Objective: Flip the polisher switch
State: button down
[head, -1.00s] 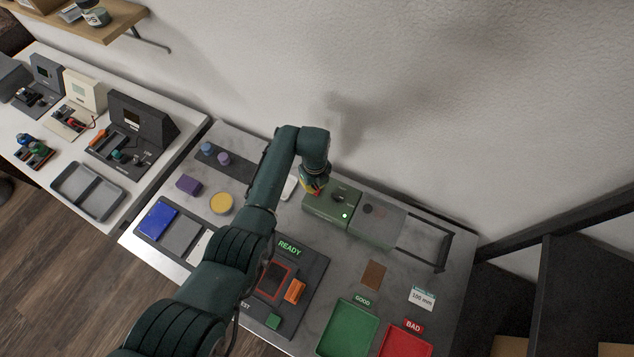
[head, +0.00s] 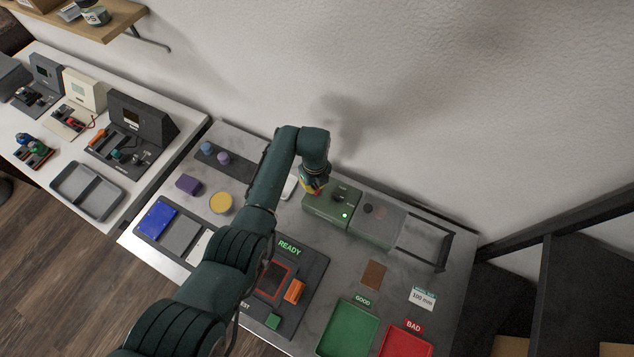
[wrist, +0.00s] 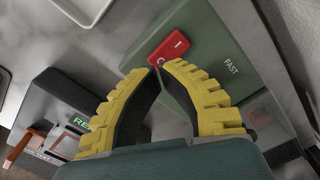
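The polisher is a green box (head: 322,208) against the wall side of the table, with a lit green light on its front and a dark knob on top. In the wrist view its green top (wrist: 205,40) bears the word FAST and a red rocker switch (wrist: 169,48) marked with a line and a circle. My gripper (wrist: 157,68) has yellow ribbed fingers with their tips together, empty, right at the near end of the switch. Whether the tips touch it cannot be told. In the head view my gripper (head: 314,189) is over the box's left end, and my arm hides the switch.
A grey unit and an open frame (head: 425,243) stand right of the polisher. A READY test fixture (head: 312,262), green tray (head: 348,330) and red tray (head: 405,343) lie in front. A brown board (head: 374,275) lies on clear table.

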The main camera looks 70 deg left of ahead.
jog(key=shift+f+b, duration=1.5)
jog(key=shift+f, duration=0.25)
dwell(0.5)
notch_tip(320, 180, up, 7)
jog(key=p, duration=0.6)
jog(key=shift+r+p, duration=0.15)
jog(key=shift+p, duration=0.25)
jog(key=shift+w, duration=0.1)
